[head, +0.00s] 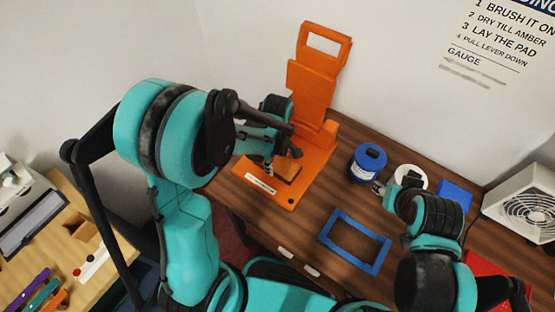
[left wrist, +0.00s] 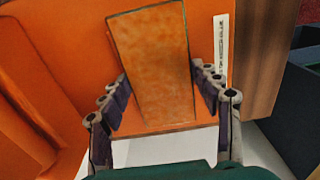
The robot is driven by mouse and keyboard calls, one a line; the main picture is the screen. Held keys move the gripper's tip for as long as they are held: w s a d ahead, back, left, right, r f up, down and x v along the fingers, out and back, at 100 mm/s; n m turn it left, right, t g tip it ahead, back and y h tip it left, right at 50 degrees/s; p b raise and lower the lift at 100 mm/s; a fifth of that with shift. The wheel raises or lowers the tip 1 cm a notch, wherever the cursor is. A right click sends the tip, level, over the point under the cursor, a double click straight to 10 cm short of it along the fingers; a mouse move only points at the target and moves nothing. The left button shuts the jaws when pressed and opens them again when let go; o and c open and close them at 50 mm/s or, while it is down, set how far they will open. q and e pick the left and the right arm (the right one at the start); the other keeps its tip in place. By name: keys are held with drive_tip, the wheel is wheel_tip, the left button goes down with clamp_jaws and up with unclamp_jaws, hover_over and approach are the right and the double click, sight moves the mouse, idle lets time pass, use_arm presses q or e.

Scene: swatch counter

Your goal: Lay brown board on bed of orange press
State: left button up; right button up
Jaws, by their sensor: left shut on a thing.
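The orange press (head: 318,95) stands on the wooden counter with its upper plate raised and its flat bed (head: 262,183) toward me. My left gripper (head: 283,162) is over the bed, shut on the brown board (head: 288,171). In the left wrist view the brown board (left wrist: 153,65) lies between my left gripper's fingers (left wrist: 165,95), slightly tilted against the orange bed behind it. I cannot tell whether the board touches the bed or hangs just above it. My right gripper (head: 379,188) is beside the blue jar; its jaws are too small to read.
A blue jar (head: 368,163), a white round item (head: 411,173), a blue pad (head: 455,194) and an empty blue frame (head: 355,241) are on the counter right of the press. A white fan unit (head: 525,205) stands at far right. A lighter table (head: 55,255) is at left.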

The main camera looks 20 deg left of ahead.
use_arm(q)
drive_tip(key=shift+f, duration=0.25)
drive_tip(key=o, duration=1.3)
drive_tip(key=shift+o, duration=0.2)
wheel_tip(320, 180, up, 12)
drive_tip(key=s+a+r+m+t+b, duration=0.1)
drive_tip(key=s+a+m+t, duration=0.1)
drive_tip(key=s+m, duration=0.3)
drive_tip(key=s+a+r+m+t+b, duration=0.1)
drive_tip(key=s+a+m+t, duration=0.1)
drive_tip(key=s+m+t, duration=0.3)
drive_tip(key=m, duration=0.4)
drive_tip(key=shift+a+b, duration=0.3)
drive_tip(key=shift+a, duration=0.1)
